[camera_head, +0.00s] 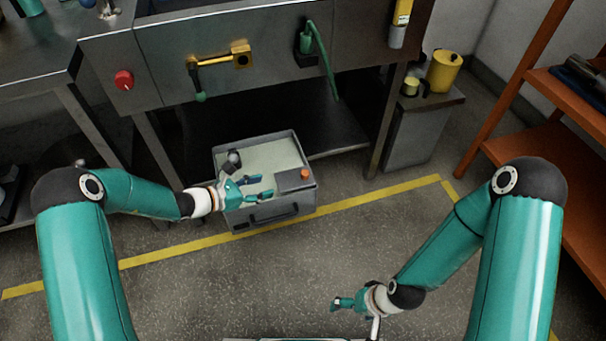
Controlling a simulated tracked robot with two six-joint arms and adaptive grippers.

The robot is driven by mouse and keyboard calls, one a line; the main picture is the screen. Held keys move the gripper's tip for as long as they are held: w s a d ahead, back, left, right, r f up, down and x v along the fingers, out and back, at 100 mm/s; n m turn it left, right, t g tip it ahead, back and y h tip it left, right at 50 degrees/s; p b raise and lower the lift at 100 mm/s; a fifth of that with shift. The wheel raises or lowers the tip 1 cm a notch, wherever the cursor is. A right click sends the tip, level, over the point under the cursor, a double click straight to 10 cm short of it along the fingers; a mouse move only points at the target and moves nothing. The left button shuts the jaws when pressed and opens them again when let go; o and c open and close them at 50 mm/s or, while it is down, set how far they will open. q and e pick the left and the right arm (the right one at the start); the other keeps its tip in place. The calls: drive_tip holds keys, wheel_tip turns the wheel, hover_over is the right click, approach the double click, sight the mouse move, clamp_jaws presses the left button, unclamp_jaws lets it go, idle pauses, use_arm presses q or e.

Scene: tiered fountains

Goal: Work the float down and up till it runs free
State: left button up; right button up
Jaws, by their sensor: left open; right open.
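A grey open-topped tank (308,205) with a pale inside stands on the floor. A grey cover (292,183) with an orange knob (305,173) fills the tank's right front part. My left gripper (265,187) is open and empty over the tank's front left part, in front of the dark piece and apart from it. My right gripper (336,304) is open and empty over the bare floor, well in front of the tank.
A steel bench with a red button (124,80), a brass crank (215,61) and a green hose (321,58) rises behind the tank. A yellow can (445,71) stands on a grey cabinet. An orange shelf (515,95) is at right. Floor in front is clear.

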sight(305, 172)
use_arm(q)
drive_tip(key=b+x, duration=0.1)
drive_tip(key=x, duration=0.4)
drive_tip(key=b+x, duration=0.2)
drive_tip(key=x, duration=0.4)
drive_tip(key=b+x, duration=0.1)
drive_tip(key=x, duration=0.4)
drive_tip(key=shift+w+d, duration=0.2)
drive_tip(key=shift+w, duration=0.25)
clamp_jaws()
